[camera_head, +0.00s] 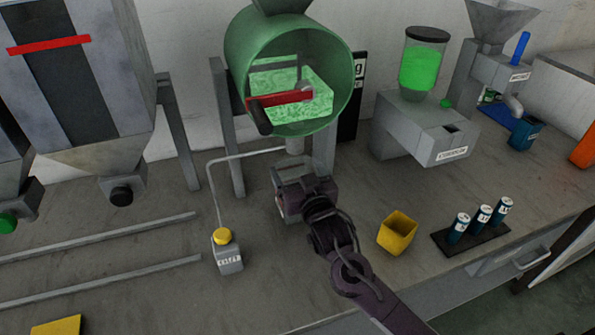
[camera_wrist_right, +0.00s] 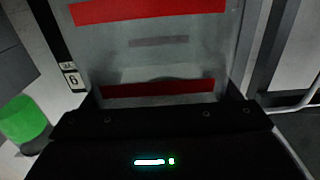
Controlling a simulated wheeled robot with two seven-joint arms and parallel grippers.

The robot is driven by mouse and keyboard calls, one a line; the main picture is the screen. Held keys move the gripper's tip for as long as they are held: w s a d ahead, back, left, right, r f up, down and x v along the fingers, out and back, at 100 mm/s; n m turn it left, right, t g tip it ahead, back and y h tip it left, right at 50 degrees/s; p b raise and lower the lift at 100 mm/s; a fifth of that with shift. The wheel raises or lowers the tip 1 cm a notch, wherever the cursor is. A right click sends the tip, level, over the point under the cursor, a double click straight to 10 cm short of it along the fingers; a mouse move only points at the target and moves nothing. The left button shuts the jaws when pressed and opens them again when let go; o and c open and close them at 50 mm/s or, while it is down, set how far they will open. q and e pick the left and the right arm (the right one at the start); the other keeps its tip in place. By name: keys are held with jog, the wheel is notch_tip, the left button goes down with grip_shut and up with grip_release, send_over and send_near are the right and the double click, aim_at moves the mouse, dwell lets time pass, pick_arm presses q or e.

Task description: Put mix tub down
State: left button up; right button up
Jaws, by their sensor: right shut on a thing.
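The mix tub (camera_head: 286,172) looks like a small grey, partly see-through container, below the mouth of the green drum. My right gripper (camera_head: 305,188) is shut on it and covers much of it in the head view. In the right wrist view a grey panel with red bands (camera_wrist_right: 150,62) fills the space before the dark gripper body; I cannot tell for sure whether it is the tub's wall. The tub's underside is hidden, so I cannot tell whether it touches the bench (camera_head: 150,230). My left gripper is not in view.
The green drum (camera_head: 240,50) with its red-armed handle hangs close above. A yellow-button box (camera_head: 228,258) with a thin pipe stands left of the tub. A yellow cup (camera_head: 398,232) and a rack of dark cylinders (camera_head: 470,240) stand to the right. Rails (camera_head: 100,280) lie at left.

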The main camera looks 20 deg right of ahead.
jog(key=shift+f, duration=0.25)
jog(key=shift+f, duration=0.15)
jog(key=o, duration=1.3)
jog(key=shift+c, duration=0.2)
jog(key=shift+r, duration=0.25)
jog(key=s+b, duration=0.1)
jog(key=s, duration=1.1)
jog(key=shift+d, duration=0.2)
jog(key=shift+f, duration=0.15)
